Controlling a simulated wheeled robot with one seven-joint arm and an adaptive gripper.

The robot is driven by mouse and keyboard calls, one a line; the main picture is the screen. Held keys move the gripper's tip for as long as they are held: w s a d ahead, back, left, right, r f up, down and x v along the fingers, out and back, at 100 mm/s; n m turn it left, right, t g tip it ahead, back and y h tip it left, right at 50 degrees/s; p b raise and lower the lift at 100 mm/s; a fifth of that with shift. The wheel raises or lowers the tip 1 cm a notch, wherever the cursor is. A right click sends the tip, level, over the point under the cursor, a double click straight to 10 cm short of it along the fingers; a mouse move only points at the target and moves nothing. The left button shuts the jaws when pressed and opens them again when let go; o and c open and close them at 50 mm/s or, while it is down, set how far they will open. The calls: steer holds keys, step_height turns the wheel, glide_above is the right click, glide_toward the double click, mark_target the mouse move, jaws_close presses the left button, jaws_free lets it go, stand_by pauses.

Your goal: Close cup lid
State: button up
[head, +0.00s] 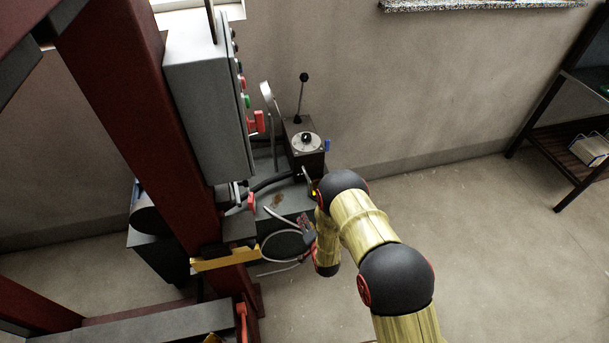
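I cannot make out a cup or a cup lid in the head view. My yellow and black arm reaches in from the bottom right and bends down beside a machine. What looks like my gripper (306,228) is small and dark, at the arm's end near the machine's grey base. The arm partly hides it, and its fingers are too small to tell open from shut. I see nothing clearly held.
A grey control box (205,105) with coloured buttons hangs on a dark red column (125,85). A dark box with a lever (302,98) stands on the machine's base. A dark shelf (575,150) is at the far right. The floor (500,250) right of my arm is clear.

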steer(key=w+a+r+m+t+y, duration=0.1)
steer(key=w+r+m+t, duration=0.4)
steer(key=r, duration=0.7)
steer(key=w+a+n+b, duration=0.1)
steer(key=w+a, duration=0.1)
steer(key=w, duration=0.5)
steer(key=shift+w+r+b, duration=0.15)
steer(key=shift+w+b, duration=0.1)
steer(key=shift+b, duration=0.15)
steer(key=shift+c, duration=0.4)
steer(key=c, duration=0.8)
jaws_close()
